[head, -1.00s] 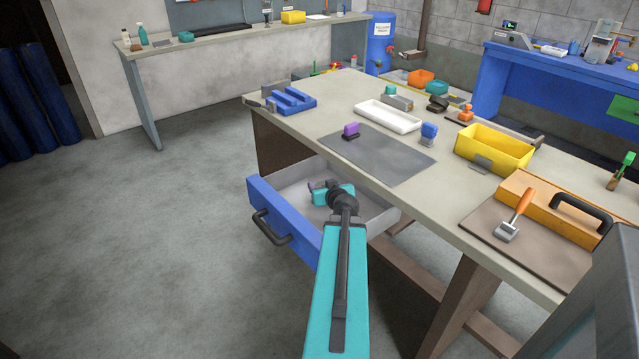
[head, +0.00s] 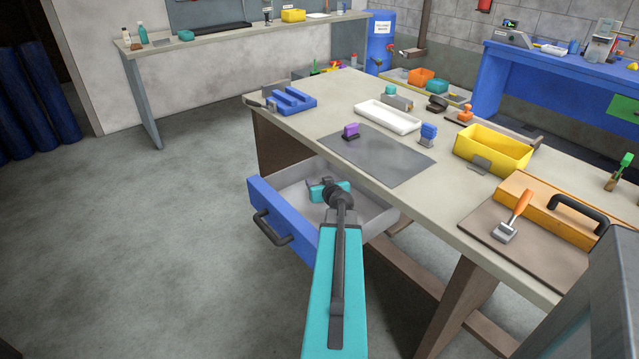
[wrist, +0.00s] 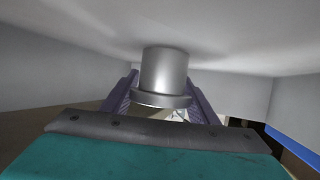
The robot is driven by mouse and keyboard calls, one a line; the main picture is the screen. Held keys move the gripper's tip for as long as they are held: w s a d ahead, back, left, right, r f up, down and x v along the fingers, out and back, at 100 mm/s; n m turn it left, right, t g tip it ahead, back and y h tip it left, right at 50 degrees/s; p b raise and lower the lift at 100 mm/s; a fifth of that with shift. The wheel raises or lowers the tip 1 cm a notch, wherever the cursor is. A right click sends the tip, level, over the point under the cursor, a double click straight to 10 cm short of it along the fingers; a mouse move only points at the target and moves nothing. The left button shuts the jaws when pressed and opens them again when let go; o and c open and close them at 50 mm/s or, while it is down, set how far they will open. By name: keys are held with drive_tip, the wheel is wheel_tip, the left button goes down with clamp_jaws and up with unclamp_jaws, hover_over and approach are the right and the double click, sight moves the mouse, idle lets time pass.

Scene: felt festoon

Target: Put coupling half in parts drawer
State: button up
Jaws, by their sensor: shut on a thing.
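The coupling half (wrist: 165,72) is a silver-grey metal cylinder with a wider flange, seen in the wrist view. My gripper (wrist: 162,97) has its purple fingers on either side of it and is shut on it. The parts drawer (head: 283,225) is pulled out under the bench at left of centre, with a blue front, a black handle and a pale grey inside. In the head view my gripper (head: 319,187) is over or inside the drawer. The coupling half cannot be made out there. In the wrist view the drawer's pale floor and walls surround the held part.
The workbench (head: 340,110) is beside and above the drawer. On it are a grey mat (head: 385,160), a purple-handled stamp (head: 351,131), a white tray (head: 388,117) and a yellow bin (head: 492,150). The visible drawer floor looks clear. Open concrete floor lies left.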

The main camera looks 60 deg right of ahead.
drive_tip(key=shift+f, duration=0.1)
drive_tip(key=o, duration=1.3)
drive_tip(key=shift+b+v, duration=0.45)
drive_tip(key=shift+v, duration=1.6)
drive_tip(key=shift+s+a+r, duration=0.4)
drive_tip(key=shift+r, duration=0.05)
drive_tip(key=shift+s+a+r+p, duration=0.2)
drive_tip(key=shift+p, duration=0.95)
drive_tip(key=shift+s+a+r+p, duration=0.2)
drive_tip(key=shift+s+a+p, duration=0.15)
drive_tip(key=shift+p, duration=0.8)
drive_tip(key=shift+s+a+p, duration=0.1)
drive_tip(key=shift+s+p, duration=0.15)
drive_tip(key=shift+p, duration=0.15)
